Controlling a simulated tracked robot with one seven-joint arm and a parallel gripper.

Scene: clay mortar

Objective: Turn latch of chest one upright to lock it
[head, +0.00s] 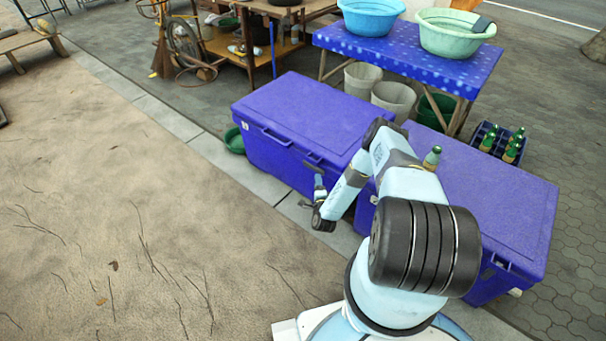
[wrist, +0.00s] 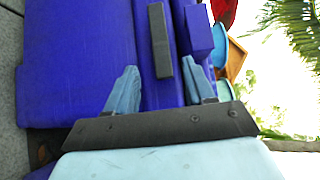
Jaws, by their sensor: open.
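Two blue-purple chests stand side by side in the head view, a left one (head: 300,115) and a right one (head: 490,190). No label shows which is chest one. My gripper (head: 319,186) is at the front of the left chest. In the wrist view my gripper (wrist: 158,68) is open, its two fingers spread. A dark grey bar-shaped latch (wrist: 157,30) shows on the blue chest front (wrist: 75,60) there. It lies along the chest's long edge, sideways rather than upright. Its near end appears between the fingers; contact cannot be told.
A blue table (head: 400,58) with basins stands behind the chests, with buckets (head: 394,98) below. A bottle crate (head: 485,142) is at the right. A cart (head: 250,60) and a bicycle wheel (head: 185,42) are at the back left. The sandy ground (head: 110,220) at left is clear.

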